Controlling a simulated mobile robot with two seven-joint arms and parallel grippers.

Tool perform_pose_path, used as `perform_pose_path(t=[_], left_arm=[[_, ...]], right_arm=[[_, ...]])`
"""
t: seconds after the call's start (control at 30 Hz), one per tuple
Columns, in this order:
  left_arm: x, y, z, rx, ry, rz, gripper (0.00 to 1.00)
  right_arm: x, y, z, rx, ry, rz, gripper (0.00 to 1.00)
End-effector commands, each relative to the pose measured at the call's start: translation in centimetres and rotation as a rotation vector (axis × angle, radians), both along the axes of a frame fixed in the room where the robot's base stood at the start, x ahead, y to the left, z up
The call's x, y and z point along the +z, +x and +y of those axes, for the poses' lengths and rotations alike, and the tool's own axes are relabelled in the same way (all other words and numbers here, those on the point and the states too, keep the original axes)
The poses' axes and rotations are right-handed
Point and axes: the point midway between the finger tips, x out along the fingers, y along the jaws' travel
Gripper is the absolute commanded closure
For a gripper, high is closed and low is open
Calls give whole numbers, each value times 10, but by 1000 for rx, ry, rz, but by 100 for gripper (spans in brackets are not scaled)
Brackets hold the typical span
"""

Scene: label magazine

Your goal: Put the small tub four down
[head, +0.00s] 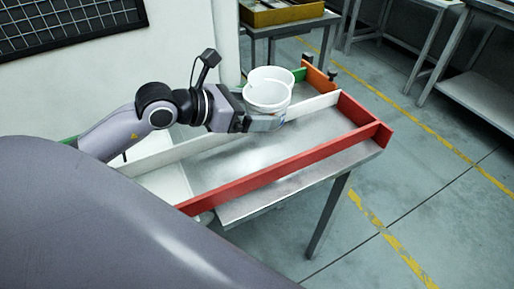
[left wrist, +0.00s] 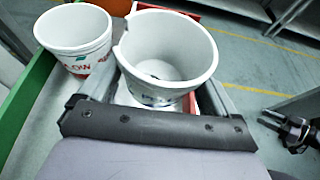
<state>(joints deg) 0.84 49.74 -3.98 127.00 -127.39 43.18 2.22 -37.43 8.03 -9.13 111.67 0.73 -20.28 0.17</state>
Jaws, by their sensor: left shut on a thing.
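My left gripper (head: 250,118) is shut on a white tub (head: 267,94), which is upright and open at the top. It also shows between the fingers in the left wrist view (left wrist: 168,50), with part of a printed label low on its side. I cannot tell whether its base touches the metal tabletop (head: 240,155). A second white tub (head: 272,73) stands just behind it; in the left wrist view this tub (left wrist: 75,38) shows red lettering and sits apart to the left. A dark gripper-like part (left wrist: 292,130) at the right of the left wrist view may be my right gripper.
A red rail (head: 285,172) edges the table's near side, a white rail (head: 190,150) divides it, and an orange piece (head: 318,78) is at the far end. A green rail (left wrist: 22,105) runs along the left. The near lane is bare. A yellow tray (head: 283,14) stands behind.

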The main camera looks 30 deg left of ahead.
Motion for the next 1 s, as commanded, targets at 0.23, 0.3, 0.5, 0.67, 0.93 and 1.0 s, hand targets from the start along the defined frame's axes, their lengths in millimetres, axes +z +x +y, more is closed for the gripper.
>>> perform_pose_path(t=[0.23,0.3,0.5,0.67,0.93,1.0], left_arm=[[-60,0,0,0,1,2,36],[-69,0,0,1,1,1,36],[-87,0,0,0,0,2,36],[-111,0,0,0,1,0,36],[-117,0,0,-1,1,-2,36],[-117,0,0,-1,1,-2,36]], right_arm=[[-4,0,0,-1,1,1,57],[-5,0,0,-1,1,1,57],[-6,1,0,-1,3,1,57],[-7,2,1,-1,5,-2,57],[-3,5,2,-1,8,-10,57],[-3,5,2,0,9,-9,57]])
